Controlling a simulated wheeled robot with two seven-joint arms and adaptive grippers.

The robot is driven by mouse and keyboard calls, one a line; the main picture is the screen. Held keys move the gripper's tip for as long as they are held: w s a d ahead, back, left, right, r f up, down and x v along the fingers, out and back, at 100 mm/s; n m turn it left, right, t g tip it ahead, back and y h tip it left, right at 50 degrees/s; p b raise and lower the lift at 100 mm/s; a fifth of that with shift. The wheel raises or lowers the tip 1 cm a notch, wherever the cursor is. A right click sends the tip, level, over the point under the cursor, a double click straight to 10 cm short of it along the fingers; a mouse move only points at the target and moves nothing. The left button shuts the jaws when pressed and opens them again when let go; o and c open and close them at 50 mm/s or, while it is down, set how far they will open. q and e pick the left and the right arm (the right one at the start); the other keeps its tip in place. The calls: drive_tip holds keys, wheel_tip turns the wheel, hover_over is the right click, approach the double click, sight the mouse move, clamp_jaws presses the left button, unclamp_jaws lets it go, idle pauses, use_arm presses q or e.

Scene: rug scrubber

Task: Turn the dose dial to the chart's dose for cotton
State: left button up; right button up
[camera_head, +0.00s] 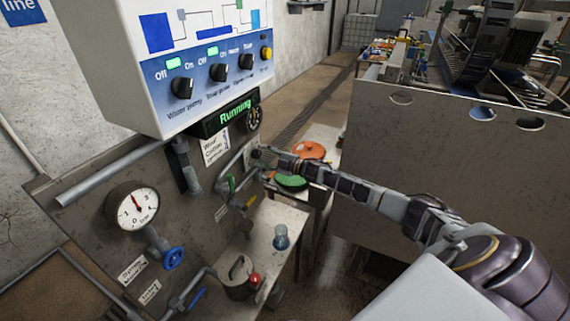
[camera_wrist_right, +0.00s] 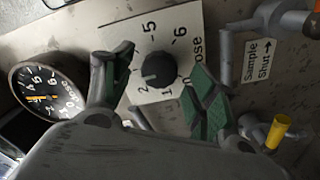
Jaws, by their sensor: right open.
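The dose dial (camera_wrist_right: 158,70) is a round black knob on a pale plate (camera_wrist_right: 192,20) marked with numbers and "Dose". A pale mark on the knob points to the lower left, roughly toward the 2; its exact setting is hard to tell. My right gripper (camera_wrist_right: 160,76) is open, one finger on each side of the knob; contact is not clear. In the head view my right gripper (camera_head: 262,157) reaches the panel and hides most of the dial. The chart (camera_head: 214,147) is a white paper reading "Wool" and "Cotton"; its dose figures are not legible. My left gripper is not in view.
A round gauge (camera_wrist_right: 45,92) sits left of the dial. A yellow-handled valve (camera_wrist_right: 278,132) and a "Sample Shut" label (camera_wrist_right: 261,55) are on the right. The control box (camera_head: 195,60) overhangs the panel, with a "Running" display (camera_head: 235,112). A pressure gauge (camera_head: 132,206) is lower left.

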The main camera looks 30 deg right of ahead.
drive_tip(key=v, duration=1)
drive_tip(key=shift+s+d, duration=0.15)
drive_tip(key=shift+s, duration=0.05)
idle(0.5)
drive_tip(key=shift+s, duration=0.1)
idle(0.4)
drive_tip(key=v, duration=0.9)
drive_tip(key=shift+p, duration=0.45)
drive_tip(key=shift+d, duration=0.1)
idle(0.7)
